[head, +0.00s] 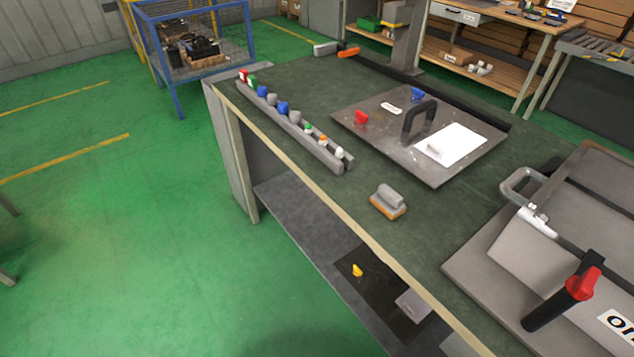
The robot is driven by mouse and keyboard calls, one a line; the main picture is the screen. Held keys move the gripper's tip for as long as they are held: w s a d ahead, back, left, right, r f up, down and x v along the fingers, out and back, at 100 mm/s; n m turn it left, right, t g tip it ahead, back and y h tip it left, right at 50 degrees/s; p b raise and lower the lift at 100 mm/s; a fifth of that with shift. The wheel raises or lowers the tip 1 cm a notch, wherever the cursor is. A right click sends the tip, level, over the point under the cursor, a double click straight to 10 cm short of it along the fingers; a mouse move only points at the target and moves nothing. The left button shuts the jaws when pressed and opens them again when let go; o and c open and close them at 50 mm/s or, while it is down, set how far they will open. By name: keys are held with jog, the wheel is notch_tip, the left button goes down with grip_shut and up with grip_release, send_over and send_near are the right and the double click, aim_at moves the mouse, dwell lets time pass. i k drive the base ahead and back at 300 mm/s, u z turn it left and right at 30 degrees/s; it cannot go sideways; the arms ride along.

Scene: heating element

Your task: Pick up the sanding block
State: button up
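The sanding block (388,202) lies on the green top of the workbench (375,170), close to its near left edge. It has a grey upper grip and an orange-brown base. Nothing covers it. My gripper is not in the head view.
A long rack (290,125) with several coloured items runs along the bench edge behind the block. A metal plate (385,150) with a black handle lies behind it. A grey machine (570,250) with a red-topped lever stands at right. Green floor (130,230) is open at left.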

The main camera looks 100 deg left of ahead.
aim_at(387, 200)
jog(key=u, duration=2.6)
